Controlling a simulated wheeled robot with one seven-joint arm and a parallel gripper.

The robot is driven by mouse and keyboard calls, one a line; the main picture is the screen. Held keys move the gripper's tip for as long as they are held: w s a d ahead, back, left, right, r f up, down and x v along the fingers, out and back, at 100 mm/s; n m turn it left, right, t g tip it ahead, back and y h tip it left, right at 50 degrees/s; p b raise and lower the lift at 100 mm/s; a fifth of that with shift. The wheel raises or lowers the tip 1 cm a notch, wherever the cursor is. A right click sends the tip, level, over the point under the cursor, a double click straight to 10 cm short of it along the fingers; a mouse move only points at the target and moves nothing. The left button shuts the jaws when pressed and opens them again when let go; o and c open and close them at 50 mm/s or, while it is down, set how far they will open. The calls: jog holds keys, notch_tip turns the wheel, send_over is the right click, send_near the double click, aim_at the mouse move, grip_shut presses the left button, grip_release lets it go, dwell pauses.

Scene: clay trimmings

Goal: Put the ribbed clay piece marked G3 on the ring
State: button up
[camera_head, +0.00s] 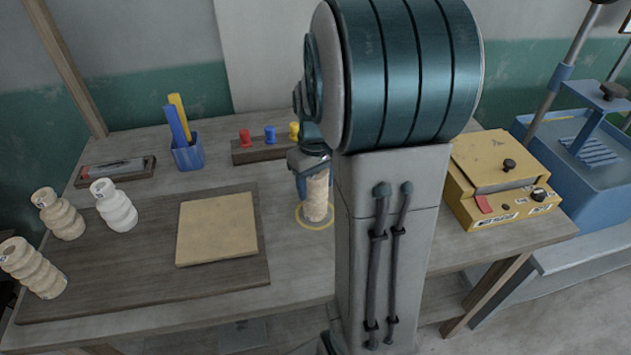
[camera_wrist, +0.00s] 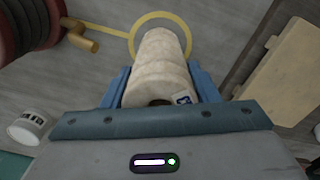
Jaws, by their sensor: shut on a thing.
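My gripper (camera_head: 314,174) is shut on a ribbed, cream-coloured clay piece (camera_head: 317,197) and points down over the table. In the wrist view the piece (camera_wrist: 160,65) sits between the blue fingers of my gripper (camera_wrist: 160,88). My arm hides part of the ring's surroundings in the head view.
Three more ribbed pieces stand or lean at the left: one cream (camera_head: 60,215), one white (camera_head: 114,206), one at the edge (camera_head: 32,268). A tan slab (camera_head: 217,229) lies on a dark board (camera_head: 150,285). A blue pen cup (camera_head: 187,154) and yellow machine (camera_head: 500,180) flank the back.

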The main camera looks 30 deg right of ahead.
jog(key=shift+f, duration=0.15)
jog(key=o, duration=1.4)
notch_tip(320, 180, up, 11)
jog(key=s+a+f+t, duration=0.1)
jog(key=s+a, duration=0.3)
jog(key=s+a+f+t, duration=0.1)
jog(key=s+a, duration=0.3)
jog(key=s+a+f+m+t, duration=0.1)
jog(key=s+a, duration=0.3)
jog(key=shift+s+f, duration=0.25)
jog(key=shift+f, duration=0.1)
